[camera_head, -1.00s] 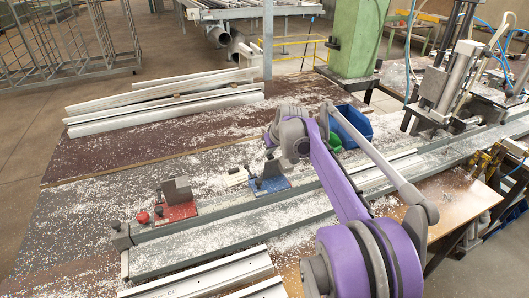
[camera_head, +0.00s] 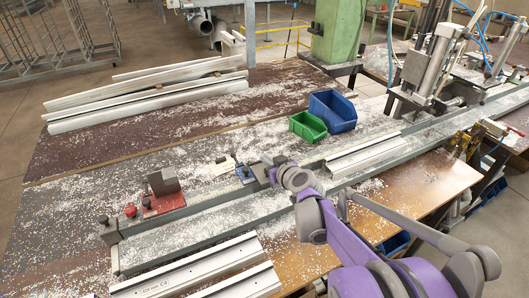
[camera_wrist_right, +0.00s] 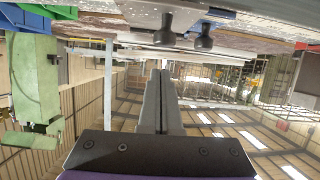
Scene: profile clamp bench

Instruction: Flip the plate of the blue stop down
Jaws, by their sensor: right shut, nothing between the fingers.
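The blue stop (camera_head: 243,173) sits on the long grey rail in the head view, right of the red stop (camera_head: 163,198). My right gripper (camera_head: 261,171) is right beside the blue stop and covers part of it. Its plate is mostly hidden there, and I cannot tell its tilt or whether the gripper touches it. In the right wrist view, which is upside down, the right gripper (camera_wrist_right: 161,100) is shut with nothing between its fingers. Two dark knobs show beyond the fingers; I cannot tell which part they belong to. My left gripper is not in view.
A green bin (camera_head: 308,126) and a blue bin (camera_head: 333,111) stand behind the rail. White profiles (camera_head: 150,103) lie at the back left, and more (camera_head: 200,272) lie in front. White chips cover the bench. A clamping machine (camera_head: 428,70) stands at the right.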

